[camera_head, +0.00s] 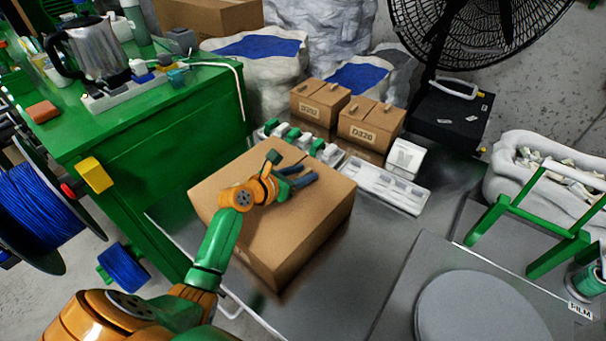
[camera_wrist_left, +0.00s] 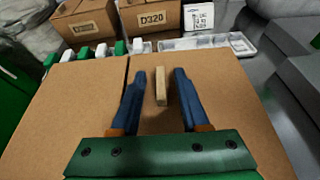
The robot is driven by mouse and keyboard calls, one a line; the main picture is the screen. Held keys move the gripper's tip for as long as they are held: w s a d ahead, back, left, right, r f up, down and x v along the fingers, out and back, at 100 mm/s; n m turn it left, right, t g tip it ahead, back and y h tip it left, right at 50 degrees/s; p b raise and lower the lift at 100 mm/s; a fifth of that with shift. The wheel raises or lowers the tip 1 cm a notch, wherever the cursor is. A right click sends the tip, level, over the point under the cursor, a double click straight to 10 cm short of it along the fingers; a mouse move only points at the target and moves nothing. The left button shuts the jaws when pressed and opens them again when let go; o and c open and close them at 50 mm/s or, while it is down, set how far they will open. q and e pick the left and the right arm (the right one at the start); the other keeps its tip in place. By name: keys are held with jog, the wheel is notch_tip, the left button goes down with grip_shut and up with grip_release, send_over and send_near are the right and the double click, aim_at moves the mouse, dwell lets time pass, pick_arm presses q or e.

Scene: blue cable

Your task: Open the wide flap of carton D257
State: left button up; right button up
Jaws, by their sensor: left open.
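The large closed brown carton (camera_head: 300,217) sits on the grey surface in the head view; no number is readable on it. Its top also fills the wrist view (camera_wrist_left: 235,115), with a dark seam left of centre and the wider flap to the right. A small tan upright tab (camera_wrist_left: 161,86) stands on that wide flap near its far edge. My left gripper (camera_head: 308,173) is over the carton top, open. In the wrist view its two blue fingers (camera_wrist_left: 160,72) stand either side of the tab, with gaps on both sides. My right gripper is not in view.
Behind the carton stand two smaller cartons, one marked D320 (camera_head: 370,125) and one beside it (camera_head: 319,102), plus a white tray strip (camera_head: 383,186). A green workbench (camera_head: 160,125) is on the left. A grey round plate (camera_head: 480,308) lies at the front right.

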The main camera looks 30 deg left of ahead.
pick_arm(q)
jog(key=shift+s+r, duration=0.15)
grip_shut()
dwell(1.3)
